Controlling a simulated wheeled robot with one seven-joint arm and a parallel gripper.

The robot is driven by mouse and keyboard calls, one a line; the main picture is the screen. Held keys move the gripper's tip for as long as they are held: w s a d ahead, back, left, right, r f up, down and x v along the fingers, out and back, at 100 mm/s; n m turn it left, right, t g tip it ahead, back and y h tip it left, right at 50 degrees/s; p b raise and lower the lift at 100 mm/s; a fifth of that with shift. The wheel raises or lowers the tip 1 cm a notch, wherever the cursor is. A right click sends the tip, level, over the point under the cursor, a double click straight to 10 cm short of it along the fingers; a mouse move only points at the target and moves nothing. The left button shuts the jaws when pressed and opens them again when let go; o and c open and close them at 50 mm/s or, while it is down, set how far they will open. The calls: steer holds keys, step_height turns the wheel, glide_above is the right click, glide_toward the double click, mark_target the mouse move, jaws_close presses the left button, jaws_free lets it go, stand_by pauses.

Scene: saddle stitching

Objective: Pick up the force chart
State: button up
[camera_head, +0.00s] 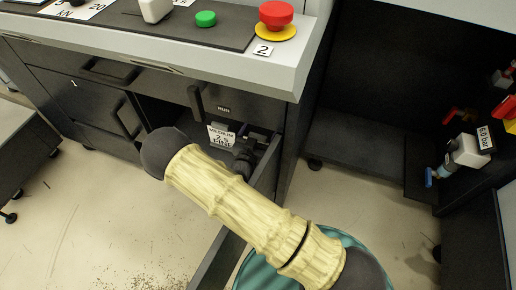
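A white printed card (221,137) reading "MEDIUM", "2 5" and "FINE" shows in the opening below the bench top; it may be the force chart, but I cannot tell for sure. A dark part that looks like my gripper (243,163) is just right of and below the card, partly hidden behind my pale yellow arm. I cannot see its fingertips clearly, nor whether it touches the card. Another white card marked "20" and "kN" (84,8) lies on the bench top at the upper left.
A pulled-out drawer's side wall (267,166) runs beside my arm. The bench top (190,53) carries a red knob on a yellow base (276,18), a green button (206,18) and a "2" label (263,50). An open dark cabinet with a "60 bar" device (468,151) stands right.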

steer(key=shift+c, duration=0.4)
steer(key=c, duration=1.3)
steer(key=shift+r, duration=0.1)
steer(key=s+a+r+p, duration=0.1)
steer(key=s+a, duration=0.3)
steer(key=s+a+r+p, duration=0.1)
steer(key=s+a+p, duration=0.1)
steer(key=s+a, duration=0.2)
steer(key=s+a+r+p, duration=0.1)
steer(key=s+a+p, duration=0.1)
steer(key=a, duration=0.3)
steer(key=shift+v, duration=0.95)
steer(key=shift+r, duration=0.15)
